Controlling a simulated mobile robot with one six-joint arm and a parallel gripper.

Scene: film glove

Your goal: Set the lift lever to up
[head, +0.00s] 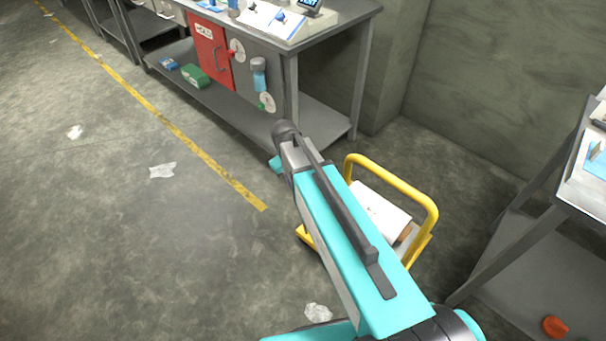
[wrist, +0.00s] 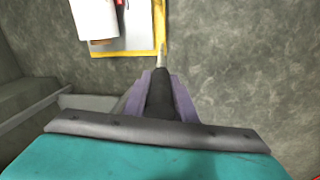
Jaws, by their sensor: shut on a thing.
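My gripper (wrist: 160,82) shows in the wrist view with lavender fingers on both sides of a dark, tapered thing (wrist: 160,100). It is shut on this thing, which has a thin pale tip (wrist: 161,57) pointing away from me. The tip lies in line with the yellow frame of the trolley. I cannot tell whether the held thing is the lift lever or whether it touches the trolley. No lift lever can be made out for certain.
A trolley with a yellow handle (head: 400,178) carries a white roll (head: 380,210). A bench with a red door (head: 211,53), discs and a sloped console (head: 275,18) stands behind. Another table (head: 585,190) is at right. Paper scraps (head: 162,170) lie on open floor at left.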

